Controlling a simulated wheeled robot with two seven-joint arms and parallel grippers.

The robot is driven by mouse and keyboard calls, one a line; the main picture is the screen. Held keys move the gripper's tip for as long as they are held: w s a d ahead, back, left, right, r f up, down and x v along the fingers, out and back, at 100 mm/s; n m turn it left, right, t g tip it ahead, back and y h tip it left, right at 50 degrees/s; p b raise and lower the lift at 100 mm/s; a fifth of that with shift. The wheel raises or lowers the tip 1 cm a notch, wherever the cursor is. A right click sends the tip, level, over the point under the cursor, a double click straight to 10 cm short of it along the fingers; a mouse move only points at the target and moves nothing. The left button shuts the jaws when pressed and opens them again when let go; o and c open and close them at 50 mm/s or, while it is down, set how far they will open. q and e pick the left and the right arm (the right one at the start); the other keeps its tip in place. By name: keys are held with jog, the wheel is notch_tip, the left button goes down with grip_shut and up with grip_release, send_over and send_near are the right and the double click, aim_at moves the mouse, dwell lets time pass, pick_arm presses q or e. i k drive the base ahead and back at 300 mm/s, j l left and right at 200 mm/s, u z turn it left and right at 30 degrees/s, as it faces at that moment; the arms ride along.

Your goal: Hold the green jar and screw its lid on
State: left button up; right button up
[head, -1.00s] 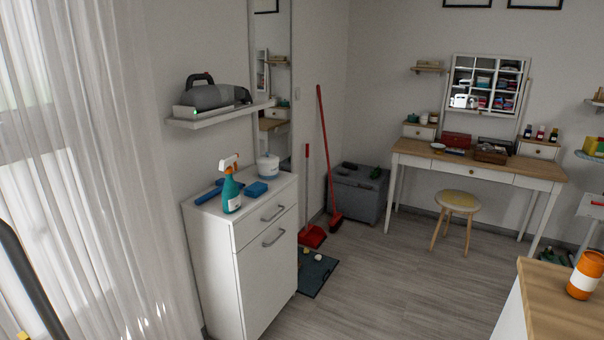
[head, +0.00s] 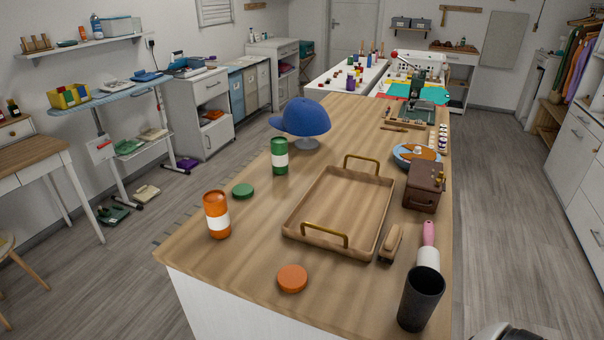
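The green jar (head: 280,157) stands upright on the wooden counter, left of the tray, with a white label band and no lid on it. A green lid (head: 243,191) lies flat on the counter, in front of the jar and to its left. An orange jar (head: 217,214) with a white band stands nearer the counter's left edge. An orange lid (head: 292,278) lies flat near the front edge.
A wooden tray (head: 308,240) with brass handles fills the middle of the counter. A blue cap (head: 302,117) on a stand is behind the green jar. A black cup (head: 420,298), a brush (head: 428,250) and a brown box (head: 424,187) stand at the right.

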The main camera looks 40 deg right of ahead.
aim_at(278, 145)
jog(key=i+j+z, duration=0.2)
jog(key=z, duration=0.25)
jog(key=i+j+z, duration=0.2)
jog(key=z, duration=0.25)
jog(key=i+j+z, duration=0.1)
jog(key=j+z, duration=0.65)
jog(key=z, duration=0.15)
jog(key=j+z, duration=0.75)
jog(key=j, duration=0.25)
jog(key=i, duration=0.05)
